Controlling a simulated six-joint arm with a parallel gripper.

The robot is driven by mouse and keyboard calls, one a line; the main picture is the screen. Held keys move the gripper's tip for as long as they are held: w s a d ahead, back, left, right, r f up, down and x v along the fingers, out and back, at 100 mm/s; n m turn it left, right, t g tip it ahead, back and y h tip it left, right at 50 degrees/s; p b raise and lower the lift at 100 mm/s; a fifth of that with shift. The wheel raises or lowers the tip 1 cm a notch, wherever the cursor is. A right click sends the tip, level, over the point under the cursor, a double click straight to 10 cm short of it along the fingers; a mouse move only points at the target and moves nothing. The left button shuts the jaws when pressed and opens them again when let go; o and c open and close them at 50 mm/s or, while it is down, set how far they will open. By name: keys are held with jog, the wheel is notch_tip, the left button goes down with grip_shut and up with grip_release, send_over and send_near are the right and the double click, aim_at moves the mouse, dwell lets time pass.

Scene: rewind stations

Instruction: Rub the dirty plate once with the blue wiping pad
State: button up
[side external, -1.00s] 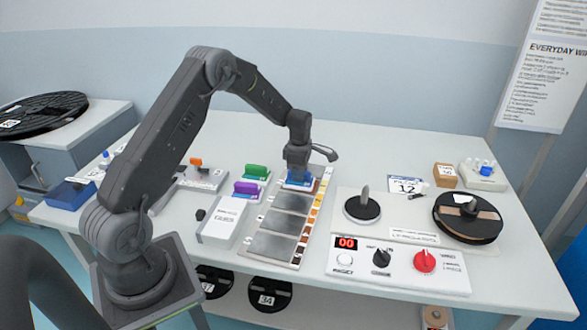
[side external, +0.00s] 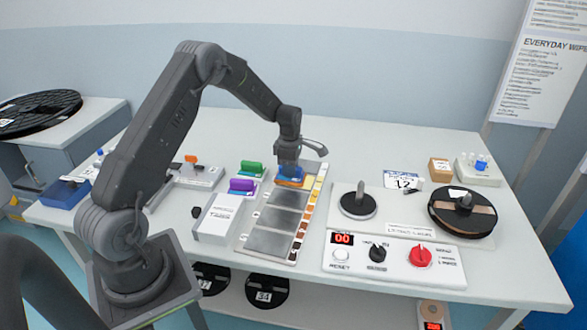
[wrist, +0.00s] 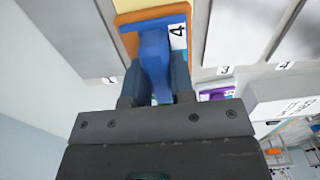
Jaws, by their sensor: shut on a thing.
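The blue wiping pad (wrist: 150,18) is held by its upright blue handle between the fingers of my gripper (wrist: 155,88). In the side view, my gripper (side external: 288,166) and the blue pad (side external: 290,175) are at the far end of the row of plates.
Purple (side external: 243,186) and green (side external: 251,168) handled blocks and a white box (side external: 217,218) stand left of the plates. To the right are a control panel (side external: 395,259), a disc with a post (side external: 358,204) and a black reel (side external: 463,211).

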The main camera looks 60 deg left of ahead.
aim_at(303, 177)
jog(key=shift+w+d, duration=1.25)
jog(key=shift+d, duration=0.3)
jog(key=shift+w+d+r, duration=0.1)
jog(key=shift+w+d, duration=0.05)
jog(key=shift+d, duration=0.05)
notch_tip(303, 177, up, 8)
jog(key=shift+a, duration=0.15)
